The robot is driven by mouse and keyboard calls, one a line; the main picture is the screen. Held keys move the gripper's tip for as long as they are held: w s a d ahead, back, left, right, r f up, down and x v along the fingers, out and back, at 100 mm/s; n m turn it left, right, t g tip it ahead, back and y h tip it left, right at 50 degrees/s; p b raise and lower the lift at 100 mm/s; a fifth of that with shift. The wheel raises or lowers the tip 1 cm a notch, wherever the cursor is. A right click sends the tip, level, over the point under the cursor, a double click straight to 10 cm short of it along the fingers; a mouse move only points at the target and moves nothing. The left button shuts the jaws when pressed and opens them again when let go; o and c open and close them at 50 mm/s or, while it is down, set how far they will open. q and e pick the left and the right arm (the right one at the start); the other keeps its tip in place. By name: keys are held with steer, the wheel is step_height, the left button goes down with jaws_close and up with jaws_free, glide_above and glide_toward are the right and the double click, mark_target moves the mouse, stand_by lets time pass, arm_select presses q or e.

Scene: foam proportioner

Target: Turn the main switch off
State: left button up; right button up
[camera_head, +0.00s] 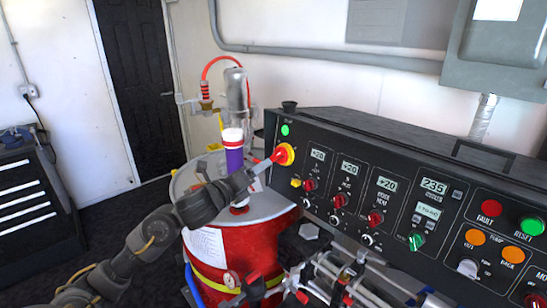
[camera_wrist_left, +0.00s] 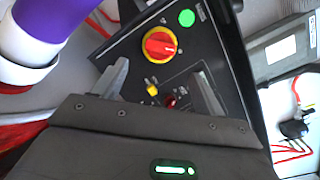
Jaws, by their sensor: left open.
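The main switch (camera_head: 285,154) is a red knob on a yellow round plate at the left end of the black control panel (camera_head: 360,178). A green light sits just above it. In the left wrist view the switch (camera_wrist_left: 160,45) lies ahead, beyond my fingertips. My left gripper (camera_head: 254,172) reaches in from the left, close in front of the panel's left end. In the left wrist view my left gripper (camera_wrist_left: 161,72) is open and empty, with its fingers apart below the knob. I cannot tell the exact gap to the knob.
A red drum (camera_head: 270,232) with a grey lid stands beneath my left forearm. A purple and white cylinder (camera_head: 233,155) rises from it near the gripper. A small yellow knob (camera_wrist_left: 153,89) and a red knob (camera_wrist_left: 170,101) sit below the switch. Hoses and fittings crowd the panel's front.

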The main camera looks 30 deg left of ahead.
mark_target(276, 157)
arm_select(q)
steer(key=w+p, duration=0.1)
steer(key=w, duration=0.1)
steer(key=w+p, duration=0.1)
steer(key=w, duration=0.2)
steer(key=w+d, duration=0.1)
steer(key=w, duration=0.2)
steer(key=shift+w+d+r+p, duration=0.1)
steer(key=shift+w+r+p, duration=0.05)
steer(key=shift+p, duration=0.25)
steer(key=shift+w, duration=0.7)
steer(key=shift+d, duration=0.1)
